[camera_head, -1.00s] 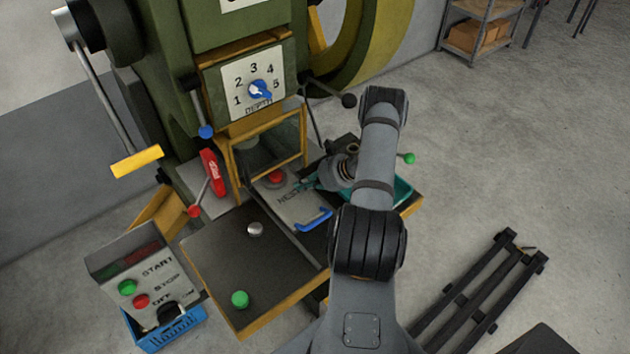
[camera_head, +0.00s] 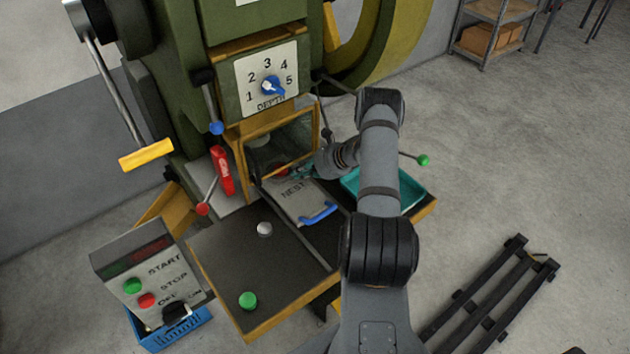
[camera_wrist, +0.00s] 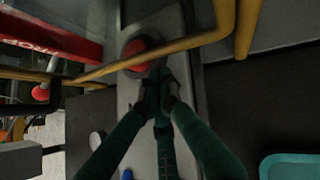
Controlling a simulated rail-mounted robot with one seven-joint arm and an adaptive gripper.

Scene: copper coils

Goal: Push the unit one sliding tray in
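The sliding tray (camera_head: 302,205) is a grey plate marked NEST with a blue handle (camera_head: 319,213) at its front. Its rear reaches into the press opening under the yellow-framed guard (camera_head: 244,158). In the wrist view the plate (camera_wrist: 140,158) runs up the middle, with a red round piece (camera_wrist: 140,50) on it near the guard's yellow bar. My gripper (camera_head: 297,172) is low over the tray's rear at the opening. In the wrist view its teal fingers (camera_wrist: 160,92) converge with dark tips close together, just short of the red piece. Whether the tips touch it is unclear.
A teal bin (camera_head: 410,193) is right of the tray. A dark table with a silver knob (camera_head: 265,229) and a green knob (camera_head: 248,300) is to the left. A red lever (camera_head: 222,171) stands left of the guard. The depth dial (camera_head: 270,86) is above.

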